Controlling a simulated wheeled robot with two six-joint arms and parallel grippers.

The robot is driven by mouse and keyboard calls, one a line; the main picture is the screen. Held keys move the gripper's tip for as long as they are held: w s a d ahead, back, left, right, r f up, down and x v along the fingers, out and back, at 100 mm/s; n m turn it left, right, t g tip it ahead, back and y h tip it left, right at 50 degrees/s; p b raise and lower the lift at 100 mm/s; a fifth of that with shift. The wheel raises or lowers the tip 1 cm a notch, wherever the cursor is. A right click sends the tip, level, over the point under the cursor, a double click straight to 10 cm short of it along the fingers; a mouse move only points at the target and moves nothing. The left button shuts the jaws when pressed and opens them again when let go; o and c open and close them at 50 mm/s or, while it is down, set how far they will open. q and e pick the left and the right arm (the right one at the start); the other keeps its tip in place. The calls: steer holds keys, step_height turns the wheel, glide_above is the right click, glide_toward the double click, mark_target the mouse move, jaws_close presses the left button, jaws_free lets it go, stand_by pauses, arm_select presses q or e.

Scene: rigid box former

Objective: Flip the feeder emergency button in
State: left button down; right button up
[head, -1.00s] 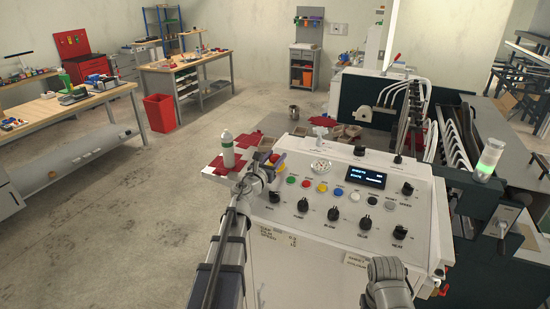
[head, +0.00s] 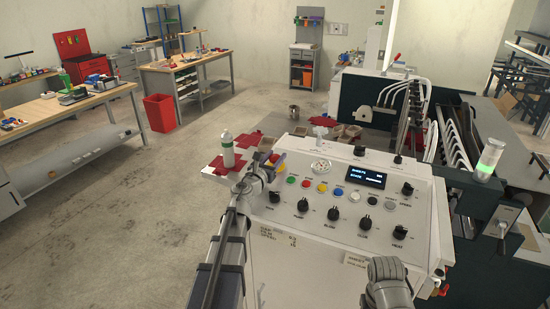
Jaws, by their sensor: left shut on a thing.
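The feeder emergency button is mostly hidden behind my left gripper (head: 276,162), at the upper left corner of the white control panel (head: 325,222). Only part of its yellow surround (head: 282,169) shows beside the fingers. The left gripper is at the button and shut on it; the fingers hide the contact. My right arm's grey links come in at the bottom right, in front of the panel, and its fingers do not show.
The panel carries several coloured push buttons, black knobs and a lit display (head: 367,177). A signal lamp (head: 490,155) stands at the right. The floor at left is open.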

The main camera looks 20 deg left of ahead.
mark_target(273, 163)
arm_select(q)
steer(key=shift+w+f+b, duration=0.1)
steer(key=shift+f+b, duration=0.55)
steer(key=shift+b, duration=0.05)
steer(key=shift+r, duration=0.1)
steer(key=shift+c, duration=1.8)
jaws_free()
steer(key=s, duration=0.8)
steer(key=shift+w, duration=0.1)
